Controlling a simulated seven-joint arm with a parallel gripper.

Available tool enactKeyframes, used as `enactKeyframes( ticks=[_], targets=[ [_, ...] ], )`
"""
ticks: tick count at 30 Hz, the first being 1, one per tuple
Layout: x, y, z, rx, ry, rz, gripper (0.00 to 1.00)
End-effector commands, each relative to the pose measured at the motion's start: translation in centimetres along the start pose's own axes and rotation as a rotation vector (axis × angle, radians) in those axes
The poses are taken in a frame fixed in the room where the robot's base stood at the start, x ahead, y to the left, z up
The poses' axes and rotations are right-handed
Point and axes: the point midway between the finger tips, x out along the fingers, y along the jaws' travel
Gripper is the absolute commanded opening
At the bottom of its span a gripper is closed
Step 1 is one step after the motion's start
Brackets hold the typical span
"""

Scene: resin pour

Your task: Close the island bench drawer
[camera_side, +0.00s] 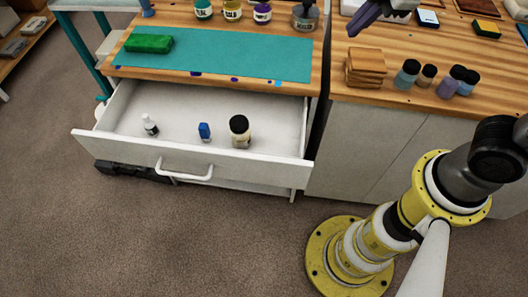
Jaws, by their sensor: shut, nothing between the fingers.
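The island bench drawer (231,171) is white and stands pulled out below the wooden top at the left. Its bar handle (185,174) is on the front face. Inside the drawer lie a small white bottle with a dark cap (150,126), a small blue item (204,131) and a jar with a black lid (240,132). My gripper (358,30) is at the top edge of the view, above the right-hand wooden top, apart from the drawer and to its upper right. It is shut and empty, and only its purple-grey finger part shows.
A teal mat (220,55) with a green block (149,43) covers the bench top above the drawer. Stacked wooden pieces (366,67) and several small jars (407,74) stand on the right-hand top. The carpet (130,235) before the drawer is clear.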

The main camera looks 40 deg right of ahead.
Motion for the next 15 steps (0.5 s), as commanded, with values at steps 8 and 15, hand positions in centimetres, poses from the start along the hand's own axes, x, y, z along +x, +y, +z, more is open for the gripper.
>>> enactKeyframes(
  ticks=[8, 15],
  targets=[
    [8.5, -4.4, -11.3, -0.57, -0.018, -0.129, 0.0],
    [15.3, -14.4, -18.1, -0.959, -0.047, -0.239, 0.0]
  ],
)
